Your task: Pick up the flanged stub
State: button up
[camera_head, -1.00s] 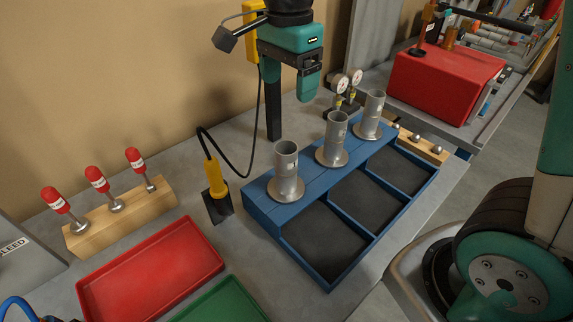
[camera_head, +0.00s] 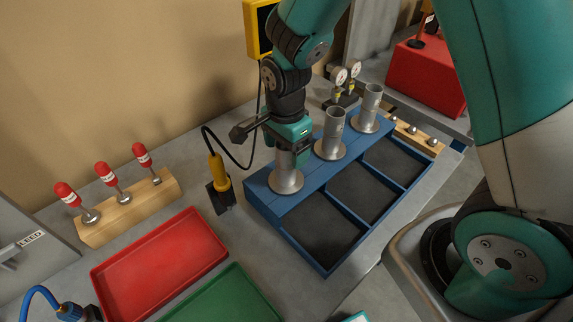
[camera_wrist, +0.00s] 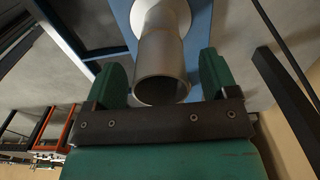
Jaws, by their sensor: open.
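Three grey flanged stubs stand upright on the blue rack's raised ledge (camera_head: 318,174). The left stub (camera_head: 286,182) is under my gripper (camera_head: 289,156), which hides its upper part. The middle stub (camera_head: 331,136) and the right stub (camera_head: 369,110) are uncovered. In the wrist view, the left stub's tube (camera_wrist: 160,52) and open end lie between the two green fingers of my gripper (camera_wrist: 164,74). The jaws are open, with a visible gap on the right side; contact on the left is unclear. The stub's flange still rests on the ledge.
The blue rack has dark empty compartments (camera_head: 318,230) in front. A yellow-handled tool (camera_head: 218,174) with a black cable stands close left. A red tray (camera_head: 160,262), a green tray (camera_head: 232,300) and a wooden block (camera_head: 128,212) with red-topped pieces are further left.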

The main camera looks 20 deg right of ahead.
jog(key=shift+f, duration=0.65)
grip_shut()
jog(key=shift+w+r, duration=0.1)
jog(key=shift+r, duration=0.05)
